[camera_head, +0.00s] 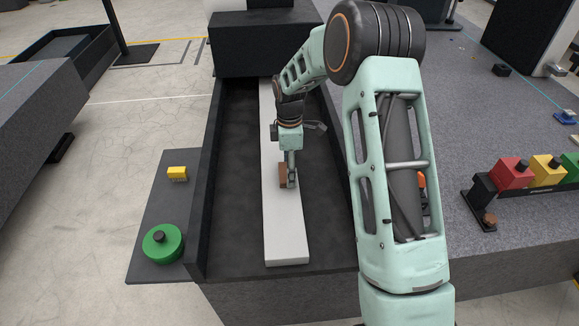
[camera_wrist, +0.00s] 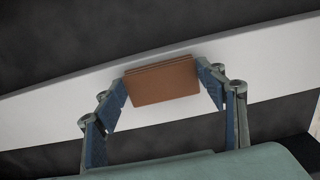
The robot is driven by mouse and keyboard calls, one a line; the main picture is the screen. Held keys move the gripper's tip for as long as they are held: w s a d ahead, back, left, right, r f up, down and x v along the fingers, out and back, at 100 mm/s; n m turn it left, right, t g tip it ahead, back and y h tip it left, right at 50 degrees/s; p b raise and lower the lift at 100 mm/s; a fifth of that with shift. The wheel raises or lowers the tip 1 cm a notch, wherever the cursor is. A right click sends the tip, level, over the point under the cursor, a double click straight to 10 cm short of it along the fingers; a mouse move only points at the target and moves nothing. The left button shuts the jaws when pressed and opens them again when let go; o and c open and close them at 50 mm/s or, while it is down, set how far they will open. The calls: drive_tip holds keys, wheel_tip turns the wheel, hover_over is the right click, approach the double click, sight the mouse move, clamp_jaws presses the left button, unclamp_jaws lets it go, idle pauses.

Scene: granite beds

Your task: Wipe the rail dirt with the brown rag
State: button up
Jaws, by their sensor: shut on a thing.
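A long pale rail (camera_head: 287,237) lies lengthwise in a dark trough. My gripper (camera_head: 288,182) is over the rail, around its middle, shut on the brown rag (camera_head: 283,172). In the wrist view the brown rag (camera_wrist: 162,80) is a folded block between the two fingertips of my gripper (camera_wrist: 165,88), with the pale rail (camera_wrist: 60,108) behind it. I cannot tell whether the rag touches the rail. No dirt can be made out on the visible rail; the part under the rag is hidden.
Dark trough walls (camera_head: 205,190) flank the rail. A side shelf at left holds a yellow brush-like block (camera_head: 177,173) and a green round object (camera_head: 163,243). Red, yellow and green blocks (camera_head: 512,173) stand on the granite at right. A dark block (camera_head: 262,45) stands at the far end.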

drive_tip(key=shift+s, duration=0.1)
drive_tip(key=shift+r+p, duration=0.6)
drive_tip(key=shift+r, duration=0.25)
